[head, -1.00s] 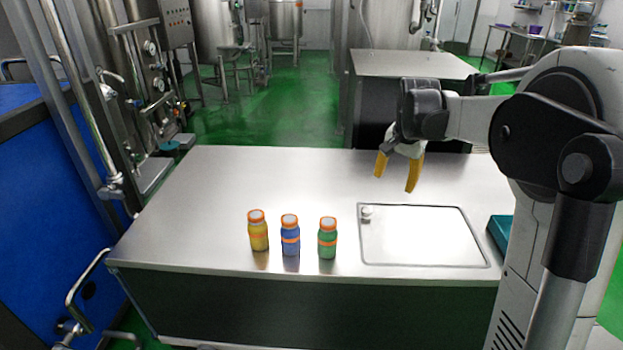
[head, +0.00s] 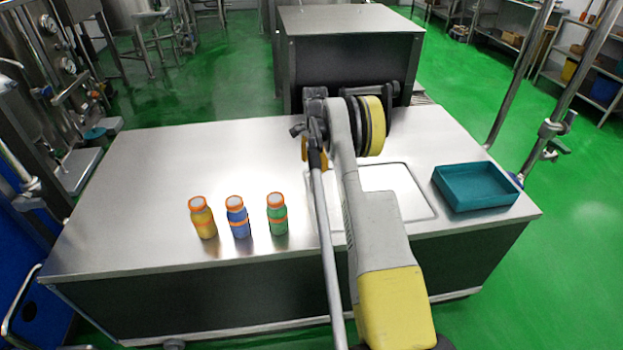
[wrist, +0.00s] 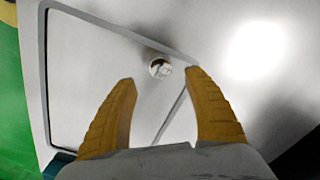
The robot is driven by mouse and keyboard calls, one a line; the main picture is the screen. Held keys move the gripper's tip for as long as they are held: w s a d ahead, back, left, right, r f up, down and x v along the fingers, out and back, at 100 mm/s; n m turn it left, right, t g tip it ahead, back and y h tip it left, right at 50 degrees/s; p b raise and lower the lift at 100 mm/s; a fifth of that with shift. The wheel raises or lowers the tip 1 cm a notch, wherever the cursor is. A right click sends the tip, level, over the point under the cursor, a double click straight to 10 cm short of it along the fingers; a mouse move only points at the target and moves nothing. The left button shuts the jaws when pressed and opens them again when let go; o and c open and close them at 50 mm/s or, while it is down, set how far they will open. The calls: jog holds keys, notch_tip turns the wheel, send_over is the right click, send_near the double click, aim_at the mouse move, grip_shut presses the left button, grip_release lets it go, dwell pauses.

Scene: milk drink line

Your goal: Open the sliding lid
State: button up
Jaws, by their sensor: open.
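The sliding lid (head: 401,199) is a flat metal panel set in a dark-edged frame in the steel table top. My arm covers its left part in the head view. In the wrist view the lid (wrist: 85,75) fills the left, with a small round knob (wrist: 160,67) near its corner. My gripper (wrist: 163,82) is open and empty, with its two yellow fingers apart. The knob shows just beyond the gap between the fingertips, nearer the right one. I cannot tell how high the fingers are above it. In the head view the fingers are mostly hidden behind my wrist.
Yellow (head: 203,218), blue (head: 238,217) and green (head: 278,215) bottles with orange caps stand left of the lid on the steel table (head: 140,190). A teal tray (head: 475,188) sits at the right. The table's left part is clear.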

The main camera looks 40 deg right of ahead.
aim_at(314, 178)
notch_tip(314, 178, down, 6)
jog(key=shift+f+b, duration=0.25)
jog(key=shift+b, duration=0.75)
grip_shut()
